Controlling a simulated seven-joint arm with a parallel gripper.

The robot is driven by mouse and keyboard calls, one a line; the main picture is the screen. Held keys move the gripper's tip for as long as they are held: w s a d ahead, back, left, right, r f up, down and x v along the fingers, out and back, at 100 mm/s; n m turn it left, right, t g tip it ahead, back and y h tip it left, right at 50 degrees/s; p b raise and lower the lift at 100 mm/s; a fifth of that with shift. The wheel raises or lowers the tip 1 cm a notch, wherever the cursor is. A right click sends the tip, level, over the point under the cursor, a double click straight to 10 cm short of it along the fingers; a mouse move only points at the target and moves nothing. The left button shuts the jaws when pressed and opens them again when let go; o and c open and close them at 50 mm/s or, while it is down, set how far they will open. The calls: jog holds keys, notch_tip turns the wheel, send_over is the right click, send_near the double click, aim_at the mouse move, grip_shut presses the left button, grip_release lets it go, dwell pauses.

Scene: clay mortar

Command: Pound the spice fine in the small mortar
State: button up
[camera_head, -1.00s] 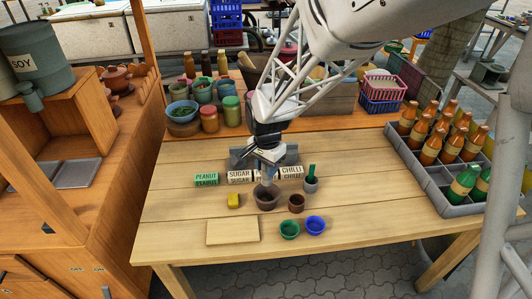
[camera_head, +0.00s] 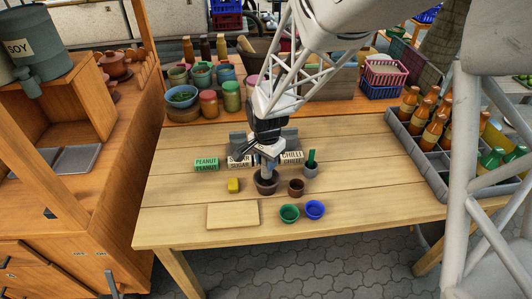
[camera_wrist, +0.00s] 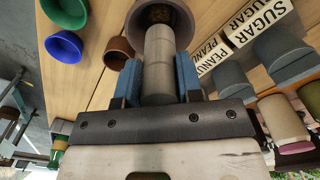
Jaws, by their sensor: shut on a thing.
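The small brown mortar (camera_head: 266,188) stands on the wooden table. My gripper (camera_head: 267,157) is above it, shut on a grey cylindrical pestle (camera_head: 267,171). The pestle points down, and its lower end is at the mortar's mouth. In the wrist view the blue fingers of my gripper (camera_wrist: 158,82) clasp the pestle (camera_wrist: 159,55) from both sides. The mortar (camera_wrist: 184,24) shows there with some brownish, grainy matter inside. The pestle hides part of the interior, so I cannot tell how fine the matter is or whether the tip touches it.
A brown cup (camera_head: 296,188), a green bowl (camera_head: 289,214) and a blue bowl (camera_head: 315,210) stand right of the mortar. A yellow block (camera_head: 234,185) is left, a pale board (camera_head: 233,216) in front.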

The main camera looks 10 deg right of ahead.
jog(key=shift+f, duration=1.5)
jog(key=shift+f, duration=0.35)
jog(key=shift+f, duration=0.8)
jog(key=shift+r, duration=0.1)
dwell(0.3)
jog(key=shift+r, duration=0.9)
jog(key=shift+f, duration=0.35)
jog(key=shift+f, duration=0.65)
dwell(0.5)
jog(key=shift+r, duration=1)
